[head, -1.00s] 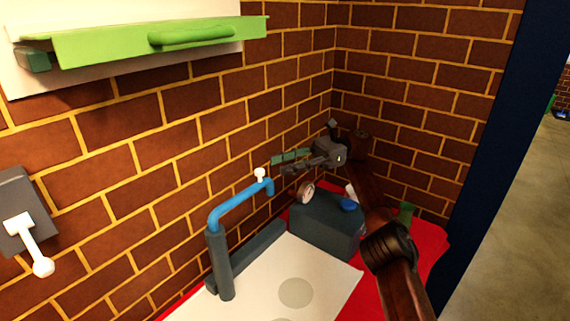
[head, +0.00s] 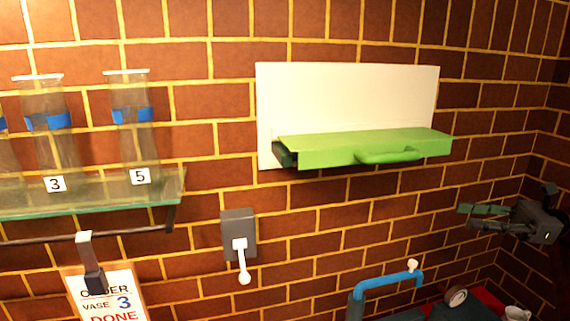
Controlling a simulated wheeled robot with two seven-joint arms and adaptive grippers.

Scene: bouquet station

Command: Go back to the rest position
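My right gripper (head: 463,216) is at the right side of the head view, in front of the brick wall. Its two fingers point left, with a gap between them, and nothing shows between them. It is above and to the right of the blue pipe-shaped tap (head: 385,281), apart from it. My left gripper is out of view.
A green flap with a handle (head: 390,155) juts from a white wall panel (head: 345,95). A white-knobbed lever (head: 240,250) is on the wall. Vases labelled 3 (head: 50,130) and 5 (head: 132,125) stand on a glass shelf (head: 90,198). A sign (head: 110,300) reads "ORDER VASE 3 DONE".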

